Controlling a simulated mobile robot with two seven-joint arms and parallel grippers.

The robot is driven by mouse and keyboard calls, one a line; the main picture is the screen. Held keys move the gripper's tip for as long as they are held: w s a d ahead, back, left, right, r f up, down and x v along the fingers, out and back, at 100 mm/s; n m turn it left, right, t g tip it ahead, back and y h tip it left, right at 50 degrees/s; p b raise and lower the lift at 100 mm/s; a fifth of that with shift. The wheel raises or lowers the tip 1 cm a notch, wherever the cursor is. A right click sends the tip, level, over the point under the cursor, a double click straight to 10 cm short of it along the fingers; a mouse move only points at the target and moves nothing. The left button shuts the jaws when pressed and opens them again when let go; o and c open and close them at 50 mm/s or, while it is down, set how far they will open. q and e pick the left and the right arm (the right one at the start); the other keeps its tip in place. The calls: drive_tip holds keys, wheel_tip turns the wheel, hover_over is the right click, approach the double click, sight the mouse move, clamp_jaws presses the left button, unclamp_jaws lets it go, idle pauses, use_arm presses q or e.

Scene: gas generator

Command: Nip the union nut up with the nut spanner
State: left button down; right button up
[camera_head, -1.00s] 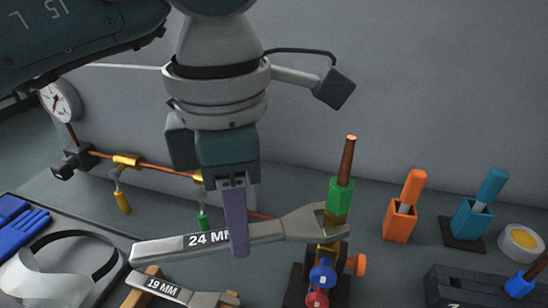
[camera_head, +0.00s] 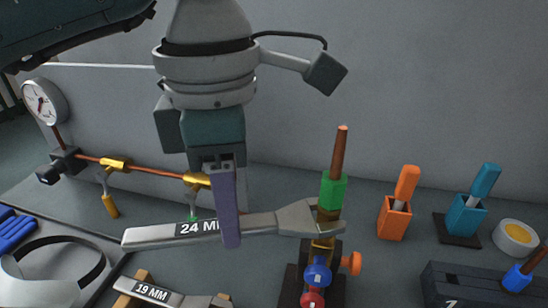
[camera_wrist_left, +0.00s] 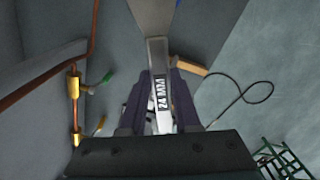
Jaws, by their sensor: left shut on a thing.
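My left gripper (camera_head: 230,240) is shut on the handle of the 24 MM nut spanner (camera_head: 150,236). In the left wrist view the spanner (camera_wrist_left: 160,70) runs up between the two fingers, and its far end passes out of the frame. In the head view its open jaw (camera_head: 312,216) is at the upright fitting, just below the green hex nut (camera_head: 333,190) on the copper tube (camera_head: 340,150). The jaw overlaps the brass part (camera_head: 323,242) there. I cannot tell whether it is seated on flats. My right gripper is not in view.
A 19 MM spanner (camera_head: 165,295) lies on a wooden rest in front. Blue and red knobs (camera_head: 318,272) and an orange one (camera_head: 351,263) sit below the jaw. Orange (camera_head: 394,218) and teal (camera_head: 466,216) holders stand right. A brass-fitted copper line (camera_head: 145,168) runs behind.

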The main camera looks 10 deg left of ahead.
use_arm(q)
drive_tip(key=shift+w+a+m+b, duration=0.2)
drive_tip(key=shift+w+m+b, duration=0.5)
drive_tip(key=shift+b, duration=0.3)
drive_tip(key=shift+w+a+m+b, duration=0.2)
drive_tip(key=shift+w+m+b, duration=0.4)
drive_tip(key=shift+m+b, duration=0.3)
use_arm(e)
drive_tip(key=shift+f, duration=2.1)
use_arm(q)
drive_tip(key=shift+w+m+b, duration=0.4)
drive_tip(key=shift+w+b, duration=0.05)
drive_tip(key=shift+b, duration=0.25)
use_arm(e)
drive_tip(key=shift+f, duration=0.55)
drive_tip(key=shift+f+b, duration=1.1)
use_arm(q)
drive_tip(key=shift+w+m, duration=0.9)
drive_tip(key=shift+m, duration=0.1)
drive_tip(key=shift+a, duration=0.1)
